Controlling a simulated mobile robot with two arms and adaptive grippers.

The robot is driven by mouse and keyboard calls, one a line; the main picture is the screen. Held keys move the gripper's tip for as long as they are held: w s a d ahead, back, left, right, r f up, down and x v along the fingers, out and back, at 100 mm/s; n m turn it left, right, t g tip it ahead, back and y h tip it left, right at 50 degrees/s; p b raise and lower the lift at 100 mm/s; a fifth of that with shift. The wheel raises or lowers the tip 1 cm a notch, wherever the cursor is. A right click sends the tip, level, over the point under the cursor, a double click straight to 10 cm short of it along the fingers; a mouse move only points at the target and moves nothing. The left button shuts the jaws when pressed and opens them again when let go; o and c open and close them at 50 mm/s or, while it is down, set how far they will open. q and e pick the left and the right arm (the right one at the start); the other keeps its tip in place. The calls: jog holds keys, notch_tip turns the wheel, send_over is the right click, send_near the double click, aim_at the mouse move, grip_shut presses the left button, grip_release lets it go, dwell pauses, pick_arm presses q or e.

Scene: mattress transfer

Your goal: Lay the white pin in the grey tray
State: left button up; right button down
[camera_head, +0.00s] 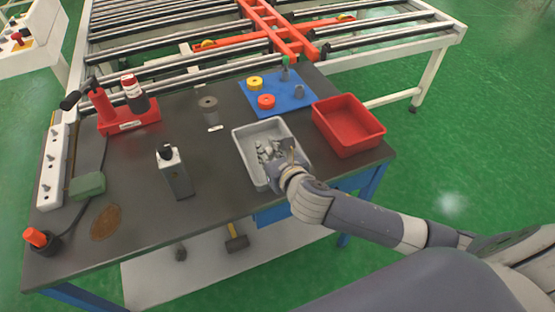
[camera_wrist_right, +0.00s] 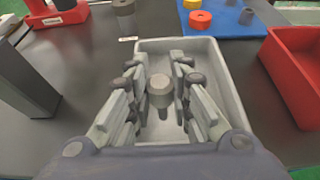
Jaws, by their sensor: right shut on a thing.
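The grey tray (camera_head: 243,150) stands near the front right part of the dark table, and it also fills the middle of the right wrist view (camera_wrist_right: 226,75). My right gripper (camera_head: 276,156) is over the tray, inside the outline of its rim. In the right wrist view its fingers (camera_wrist_right: 160,88) are shut on the white pin (camera_wrist_right: 160,93), which looks pale grey here. The pin's round top shows between the fingers. Its lower end is mostly hidden, so I cannot tell whether it touches the tray floor. My left gripper is not in view.
A red bin (camera_head: 348,126) stands right of the tray. Behind is a blue mat (camera_head: 290,105) with a yellow ring (camera_head: 254,83) and a red ring (camera_head: 266,101). A grey spool (camera_head: 208,109) and a white-topped block (camera_head: 174,175) stand left.

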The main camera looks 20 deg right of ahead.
jog(key=shift+w, duration=0.3)
pick_arm(q)
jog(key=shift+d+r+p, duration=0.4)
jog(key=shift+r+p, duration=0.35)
jog(key=shift+p, duration=0.1)
pick_arm(e)
jog(key=shift+w+d+r+x, duration=0.15)
jog(key=shift+d+x, duration=0.35)
jog(key=shift+x, duration=2.1)
jog(key=shift+d+r+x, duration=0.15)
jog(key=shift+d+x, duration=0.4)
jog(key=shift+x, duration=2.05)
jog(key=shift+w+d+r+x, duration=0.1)
jog(key=shift+d+x, duration=0.4)
jog(key=shift+x, duration=2.1)
jog(key=c, duration=1.5)
grip_release()
jog(key=shift+f, duration=0.1)
jog(key=shift+o, duration=0.2)
jog(key=shift+s, duration=0.1)
